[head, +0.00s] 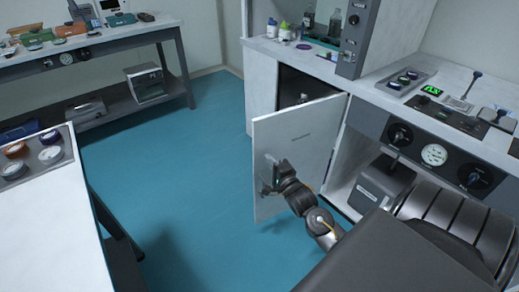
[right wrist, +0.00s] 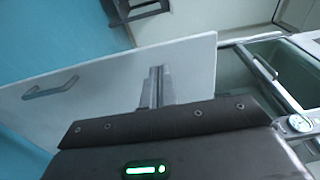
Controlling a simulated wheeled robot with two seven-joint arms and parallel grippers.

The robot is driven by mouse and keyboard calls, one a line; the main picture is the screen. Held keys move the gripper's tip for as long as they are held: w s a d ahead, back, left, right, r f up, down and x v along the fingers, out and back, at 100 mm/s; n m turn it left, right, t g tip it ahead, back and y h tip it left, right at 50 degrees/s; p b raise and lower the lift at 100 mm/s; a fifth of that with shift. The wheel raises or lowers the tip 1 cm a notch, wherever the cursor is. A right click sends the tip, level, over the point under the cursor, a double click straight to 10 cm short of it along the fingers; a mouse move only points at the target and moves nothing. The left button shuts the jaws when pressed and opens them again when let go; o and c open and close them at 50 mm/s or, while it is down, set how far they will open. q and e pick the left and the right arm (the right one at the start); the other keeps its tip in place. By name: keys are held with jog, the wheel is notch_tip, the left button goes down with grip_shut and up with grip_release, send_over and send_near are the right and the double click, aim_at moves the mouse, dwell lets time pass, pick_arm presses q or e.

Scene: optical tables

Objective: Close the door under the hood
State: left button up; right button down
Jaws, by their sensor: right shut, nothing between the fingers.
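The white cabinet door (head: 300,135) under the hood (head: 357,40) stands open, swung out over the floor. The dark cabinet opening (head: 290,82) shows behind its top edge. My right gripper (head: 268,186) is at the door's face, low and near its free edge. In the right wrist view the shut, empty fingers (right wrist: 156,75) lie in front of the door panel (right wrist: 190,62). The grey bar handle (right wrist: 50,88) is to the left of the fingers, apart from them. I cannot tell whether the fingertips touch the door. My left gripper is not in view.
A bench with dials (head: 434,154) and a grey box (head: 382,180) below it stand right of the door. A white table (head: 50,235) is at the left and a shelved bench (head: 110,40) at the back left. The blue floor (head: 190,150) between is clear.

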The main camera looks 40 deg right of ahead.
aim_at(256, 143)
jog(key=w, duration=0.2)
jog(key=w+d, duration=0.1)
jog(key=w, duration=0.4)
jog(key=shift+w+d, duration=0.25)
jog(key=shift+w, duration=0.1)
